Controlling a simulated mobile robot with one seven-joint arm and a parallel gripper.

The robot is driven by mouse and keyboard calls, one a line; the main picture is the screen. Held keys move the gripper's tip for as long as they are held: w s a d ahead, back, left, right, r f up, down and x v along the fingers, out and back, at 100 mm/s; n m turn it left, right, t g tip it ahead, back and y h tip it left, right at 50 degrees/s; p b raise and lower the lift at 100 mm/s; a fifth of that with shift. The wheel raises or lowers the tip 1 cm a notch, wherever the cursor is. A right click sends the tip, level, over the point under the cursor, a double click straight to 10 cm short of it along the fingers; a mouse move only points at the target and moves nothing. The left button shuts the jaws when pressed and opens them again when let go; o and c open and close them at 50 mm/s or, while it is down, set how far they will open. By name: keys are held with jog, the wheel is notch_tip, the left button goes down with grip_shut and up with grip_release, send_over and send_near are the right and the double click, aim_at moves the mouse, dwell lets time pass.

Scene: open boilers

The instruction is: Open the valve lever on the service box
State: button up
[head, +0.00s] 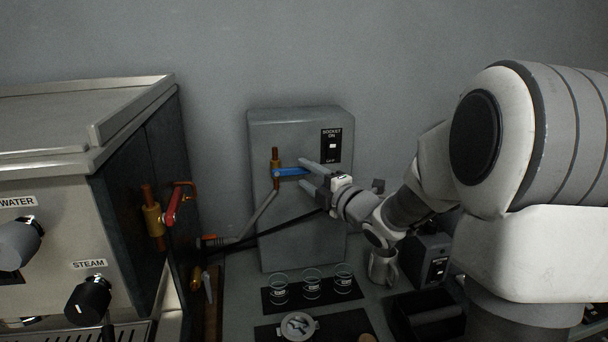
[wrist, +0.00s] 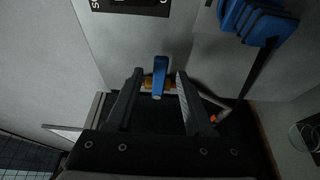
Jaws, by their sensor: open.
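The grey service box (head: 300,225) stands against the back wall. A brass valve with a blue lever (head: 290,172) is on its front. In the head view the lever points right from the valve, towards my gripper (head: 306,174). My gripper is open, with its fingers reaching left to the lever's free end. In the wrist view the blue lever (wrist: 160,72) shows between the two open fingers (wrist: 158,92), with gaps on both sides. I cannot see contact. The brass valve body (wrist: 150,83) is partly hidden behind the lever.
A socket switch (head: 331,146) is on the box, just above my gripper. A boiler machine (head: 60,220) with a red lever (head: 173,206) stands left. Glasses (head: 312,282) and a metal mug (head: 383,266) stand below. Blue objects (wrist: 262,22) show in the wrist view.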

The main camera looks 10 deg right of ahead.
jog(key=shift+w+a, duration=0.2)
jog(key=shift+w, duration=0.25)
grip_shut()
dwell(1.2)
